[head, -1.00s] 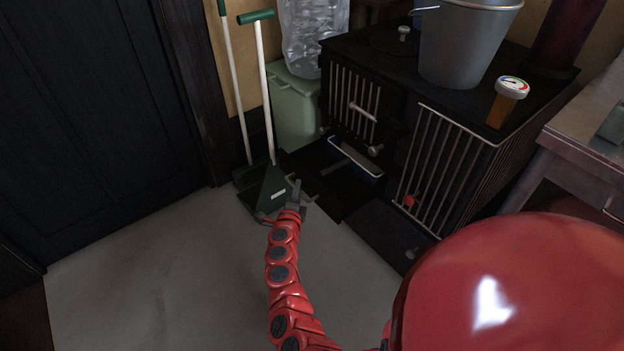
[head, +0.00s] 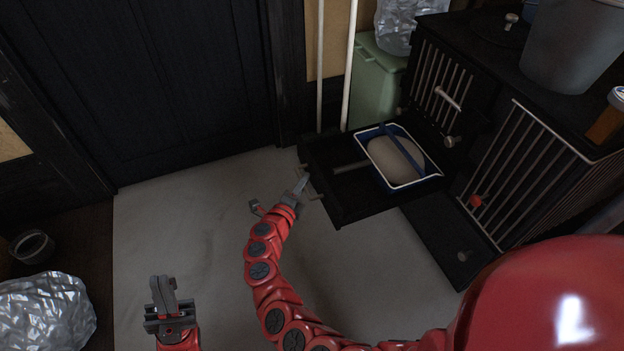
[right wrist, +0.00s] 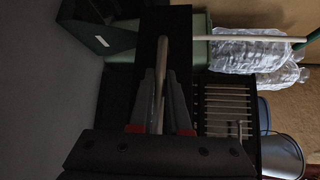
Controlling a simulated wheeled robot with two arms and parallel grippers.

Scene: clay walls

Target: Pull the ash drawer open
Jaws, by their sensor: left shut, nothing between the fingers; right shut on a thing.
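The black ash drawer (head: 345,207) stands pulled well out from the low front of the black stove (head: 482,90) in the head view. A blue pan with a pale rim (head: 374,137) sits in its rear part, holding a grey-beige mound (head: 385,157) under a blue crossbar. My right gripper (head: 303,184) is shut on the bar handle (head: 318,195) at the drawer's front. In the right wrist view the handle (right wrist: 160,68) runs between its fingers. My left gripper (head: 163,287) is shut and empty, low at the left, apart from the drawer.
A green bin (head: 374,85) stands behind the drawer beside two pale upright poles (head: 348,65). A grey bucket (head: 570,45) is on the stove top. A crinkled clear bag (head: 45,315) and a dark round container (head: 32,246) lie at lower left. Floor before the drawer is clear.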

